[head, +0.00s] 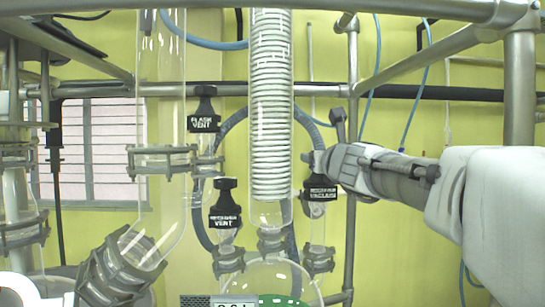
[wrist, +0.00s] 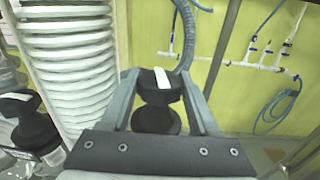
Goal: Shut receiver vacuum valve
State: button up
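The receiver vacuum valve has a black knob (wrist: 160,88) with a white stripe on its top in the wrist view. In the head view its black label, reading "VACUUM" on its lower line, marks the valve (head: 321,194) right of the coiled condenser. My gripper (head: 318,160) is at the valve's top from the right and hides most of the knob there. In the wrist view my gripper's fingers (wrist: 160,75) stand apart, one on each side of the knob. Whether they touch it I cannot tell.
The coiled glass condenser (head: 271,105) stands close left of my gripper. The receiver vent valve (head: 225,203) and flash vent valve (head: 204,110) are farther left. A metal frame post (head: 352,120) is just behind. Blue tubing (wrist: 274,108) hangs on the yellow wall.

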jog(key=c, duration=0.7)
jog(key=shift+f+m+h+b, duration=0.2)
jog(key=shift+m+h+b, duration=0.2)
jog(key=shift+h+b, duration=0.45)
jog(key=m+h+b, duration=0.2)
jog(key=h, duration=0.1)
jog(key=shift+b, duration=0.3)
jog(key=m+g+h, duration=0.1)
jog(key=h, duration=0.1)
jog(key=m+g+h, duration=0.1)
jog(key=m+h, duration=0.1)
jog(key=shift+w+r+m+h, duration=0.1)
jog(key=shift+r+m+h, duration=0.1)
jog(key=shift+m+h, duration=0.15)
jog(key=shift+m+g+h, duration=0.95)
jog(key=shift+g+h, duration=0.05)
jog(key=shift+h, duration=0.5)
jog(key=o, duration=1.1)
jog(key=shift+d, duration=0.1)
